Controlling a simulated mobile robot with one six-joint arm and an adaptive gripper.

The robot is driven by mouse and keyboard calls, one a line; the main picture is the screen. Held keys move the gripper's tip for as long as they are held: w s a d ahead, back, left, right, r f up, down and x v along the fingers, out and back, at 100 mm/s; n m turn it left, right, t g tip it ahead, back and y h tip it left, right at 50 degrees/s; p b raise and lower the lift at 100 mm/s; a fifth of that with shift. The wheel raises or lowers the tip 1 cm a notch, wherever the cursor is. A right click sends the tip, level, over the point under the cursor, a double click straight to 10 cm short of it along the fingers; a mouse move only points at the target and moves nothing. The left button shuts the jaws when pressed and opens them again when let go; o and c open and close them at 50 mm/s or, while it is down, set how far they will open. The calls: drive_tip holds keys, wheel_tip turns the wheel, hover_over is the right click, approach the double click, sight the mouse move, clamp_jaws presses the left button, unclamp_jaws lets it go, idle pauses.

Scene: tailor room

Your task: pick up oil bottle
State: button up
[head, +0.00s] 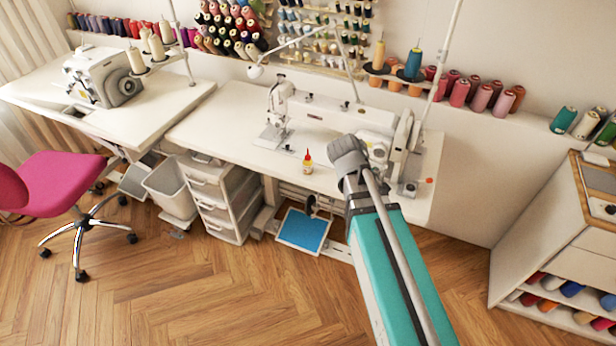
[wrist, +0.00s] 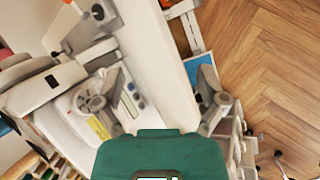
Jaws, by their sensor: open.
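The oil bottle (head: 307,163) is small, with a yellowish body and a red tip. It stands upright near the front edge of the white sewing table (head: 225,122), in front of the sewing machine (head: 335,115). In the head view my arm's end is just to the right of the bottle, and my gripper's fingers cannot be made out there. In the wrist view my gripper (wrist: 160,78) is open, its two grey fingers apart, with the white table edge seen between them. I cannot make out the bottle in the wrist view.
The sewing machine fills the table's back and right, with a thin lamp (head: 255,72) behind it. A drawer unit (head: 222,200) and a blue pedal (head: 302,230) are below. A pink chair (head: 60,180) stands left. The wooden floor (head: 190,290) in front is clear.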

drive_tip(key=w+a+f+n+t+h+b, duration=0.2)
drive_tip(key=w+a+f+n+b, duration=0.25)
drive_tip(key=b, duration=0.25)
drive_tip(key=n+t+h+b, duration=0.3)
drive_tip(key=n+t+b, duration=0.7)
drive_tip(key=n+b, duration=0.6)
approach(304, 165)
drive_tip(key=b+v, duration=0.1)
drive_tip(key=v, duration=0.1)
drive_tip(key=shift+w+a+f+m, duration=0.15)
drive_tip(key=shift+f+m, duration=0.15)
drive_tip(key=shift+m, duration=0.15)
drive_tip(key=shift+x, duration=4.35)
drive_tip(key=shift+r, duration=0.1)
drive_tip(key=shift+x, duration=2.6)
drive_tip(key=shift+r, duration=0.15)
